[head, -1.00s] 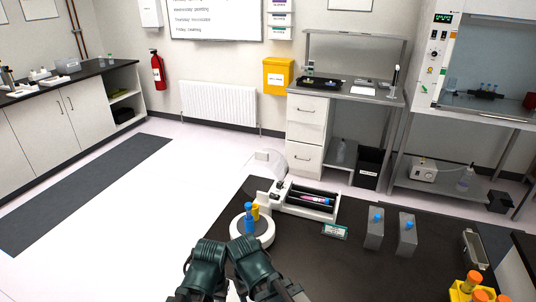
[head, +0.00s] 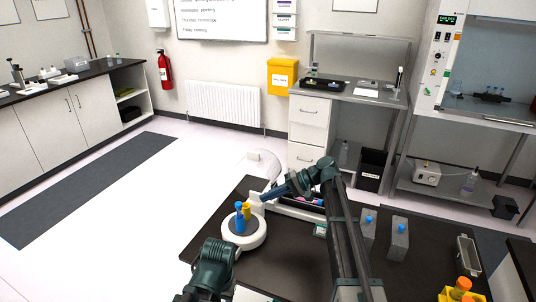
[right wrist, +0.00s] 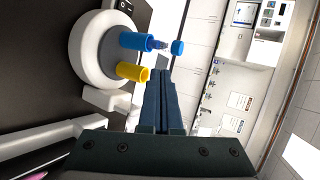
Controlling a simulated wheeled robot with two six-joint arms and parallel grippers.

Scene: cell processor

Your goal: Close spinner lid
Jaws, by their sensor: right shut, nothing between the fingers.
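The spinner (head: 259,232) is a round white base with a grey centre holding blue and yellow tubes. It also shows in the right wrist view (right wrist: 88,76). Its clear lid (head: 266,163) stands raised behind the base, faint against the floor. My right gripper (head: 268,196) reaches in from the right, shut and empty, with its fingertips in front of the lower part of the lid. I cannot tell whether they touch it. In the right wrist view the shut fingers (right wrist: 161,78) point toward the tubes. My left arm is low in the head view; its fingers are hidden.
A white-framed tray with pink and blue tubes (head: 302,201) lies right of the spinner, partly behind my right arm. Grey blocks with blue caps (head: 397,240) stand farther right. The dark bench left of my right arm is mostly clear.

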